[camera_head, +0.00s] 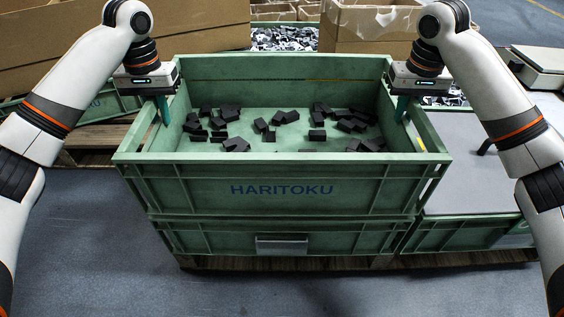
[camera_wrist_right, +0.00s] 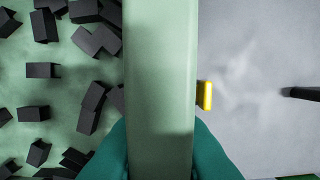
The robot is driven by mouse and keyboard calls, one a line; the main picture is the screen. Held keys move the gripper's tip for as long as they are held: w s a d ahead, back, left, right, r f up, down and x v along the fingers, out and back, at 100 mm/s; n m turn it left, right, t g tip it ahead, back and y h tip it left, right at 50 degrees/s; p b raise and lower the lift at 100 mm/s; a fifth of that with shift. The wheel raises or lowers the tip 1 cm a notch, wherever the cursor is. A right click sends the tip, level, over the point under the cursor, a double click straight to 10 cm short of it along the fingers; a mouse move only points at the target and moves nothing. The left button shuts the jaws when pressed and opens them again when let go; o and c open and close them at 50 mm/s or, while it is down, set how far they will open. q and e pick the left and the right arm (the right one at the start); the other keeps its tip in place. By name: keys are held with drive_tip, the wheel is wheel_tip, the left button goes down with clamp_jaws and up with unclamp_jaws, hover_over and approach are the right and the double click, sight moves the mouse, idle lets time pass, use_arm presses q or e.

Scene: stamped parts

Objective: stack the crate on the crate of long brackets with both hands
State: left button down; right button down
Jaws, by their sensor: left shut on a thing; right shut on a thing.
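A green crate (camera_head: 281,190) marked HARITOKU holds several small black parts on its floor. It sits on or just above another green crate (camera_head: 215,238) with a pale label plate; I cannot tell whether they touch all round. The lower crate's contents are hidden. My left gripper (camera_head: 163,112) is shut on the upper crate's left wall. My right gripper (camera_head: 402,108) is shut on its right wall. In the right wrist view the crate's rim (camera_wrist_right: 161,80) runs between the two teal fingers (camera_wrist_right: 160,150).
A grey-topped surface (camera_head: 465,170) over another green crate stands close on the right. Cardboard boxes (camera_head: 370,25) and shiny stamped parts lie behind. A long cardboard box (camera_head: 210,25) is at the back left. A wooden pallet (camera_head: 300,262) lies below. Open floor is in front.

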use_arm(q)
drive_tip(key=shift+d+f+b, duration=0.1)
drive_tip(key=shift+f+b, duration=0.6)
drive_tip(key=shift+f, duration=0.05)
use_arm(e)
drive_tip(key=shift+a+f, duration=0.15)
drive_tip(key=shift+f, duration=0.5)
use_arm(q)
drive_tip(key=c, duration=1.4)
unclamp_jaws()
drive_tip(key=shift+r, duration=0.15)
use_arm(e)
drive_tip(key=c, duration=1.4)
unclamp_jaws()
drive_tip(key=shift+r, duration=0.1)
use_arm(q)
wheel_tip(320, 180, up, 12)
drive_tip(key=shift+f, duration=0.2)
drive_tip(key=shift+r, duration=0.15)
use_arm(e)
drive_tip(key=shift+r, duration=0.1)
drive_tip(key=r, duration=0.4)
drive_tip(key=s+r, duration=0.1)
drive_tip(key=r, duration=0.6)
drive_tip(key=shift+s+r, duration=0.25)
drive_tip(key=shift+r, duration=0.1)
